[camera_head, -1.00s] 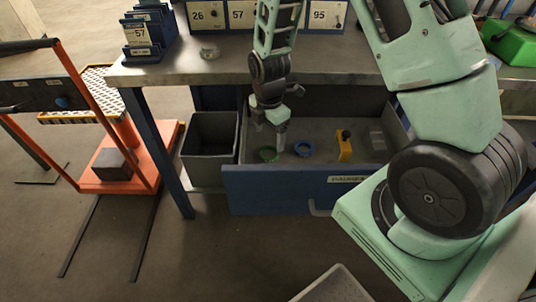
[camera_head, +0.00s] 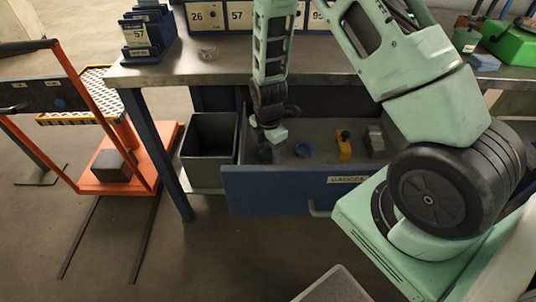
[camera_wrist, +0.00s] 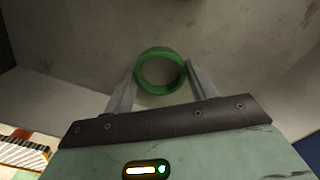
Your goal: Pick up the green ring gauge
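The green ring gauge (camera_wrist: 160,54) lies on the grey floor of the drawer in the wrist view. My gripper (camera_wrist: 161,72) is open, with one finger at the left side of the ring and one at the right side. The fingertips are close to the ring's edges; I cannot tell whether they touch. In the head view my gripper (camera_head: 270,156) points down into the left part of the open drawer and hides the green ring.
The open blue drawer (camera_head: 275,190) also holds a blue ring (camera_head: 303,149), a yellow gauge (camera_head: 344,147) and grey blocks (camera_head: 375,140). The bench top (camera_head: 205,70) overhangs behind. A grey bin (camera_head: 208,150) stands left of the drawer, and an orange cart (camera_head: 120,180) farther left.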

